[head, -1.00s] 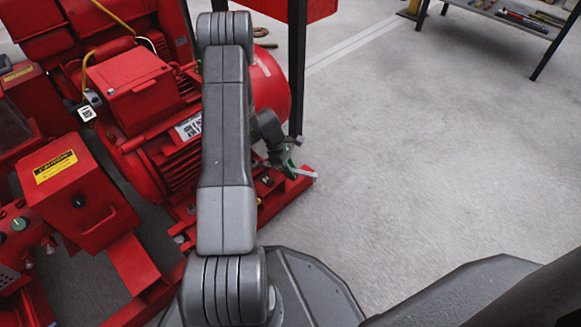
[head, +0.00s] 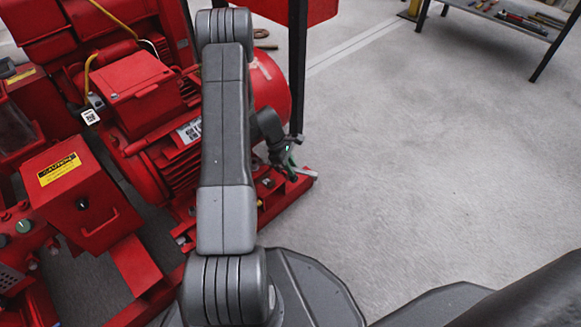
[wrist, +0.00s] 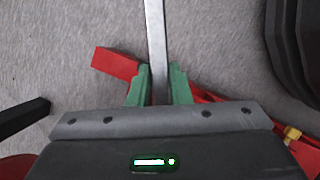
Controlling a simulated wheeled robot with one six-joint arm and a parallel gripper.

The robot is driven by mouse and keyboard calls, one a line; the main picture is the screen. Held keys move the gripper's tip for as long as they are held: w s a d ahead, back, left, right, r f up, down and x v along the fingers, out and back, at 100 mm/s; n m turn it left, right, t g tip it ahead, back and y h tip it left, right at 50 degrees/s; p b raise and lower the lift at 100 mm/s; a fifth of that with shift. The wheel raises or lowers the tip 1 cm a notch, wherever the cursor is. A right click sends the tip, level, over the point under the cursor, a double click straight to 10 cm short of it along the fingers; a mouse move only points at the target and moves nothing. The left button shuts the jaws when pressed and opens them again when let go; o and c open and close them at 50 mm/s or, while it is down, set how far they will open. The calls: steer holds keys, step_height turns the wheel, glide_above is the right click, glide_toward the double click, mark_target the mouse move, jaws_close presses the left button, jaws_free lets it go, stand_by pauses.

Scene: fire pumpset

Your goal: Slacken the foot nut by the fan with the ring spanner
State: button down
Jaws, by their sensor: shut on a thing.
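My gripper (wrist: 159,88) has green fingers closed on a flat grey bar, the ring spanner (wrist: 155,35). The spanner runs from between the fingers to the top edge of the wrist view, so its ends are out of sight there. In the head view my gripper (head: 289,165) is low beside the fan end of the red motor (head: 272,90), and a pale piece of the spanner (head: 303,171) shows over the end of the red base rail (head: 285,200). I cannot tell the foot nut by the fan from other small fittings, or whether the spanner touches it.
A red control box with a caution label (head: 58,169) stands at left. A black post (head: 297,70) rises close behind my gripper. A tool bench (head: 515,20) is at the far right. The grey floor (head: 430,170) on the right is clear.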

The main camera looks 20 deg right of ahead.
steer(key=shift+r+p, duration=0.9)
steer(key=shift+r, duration=0.6)
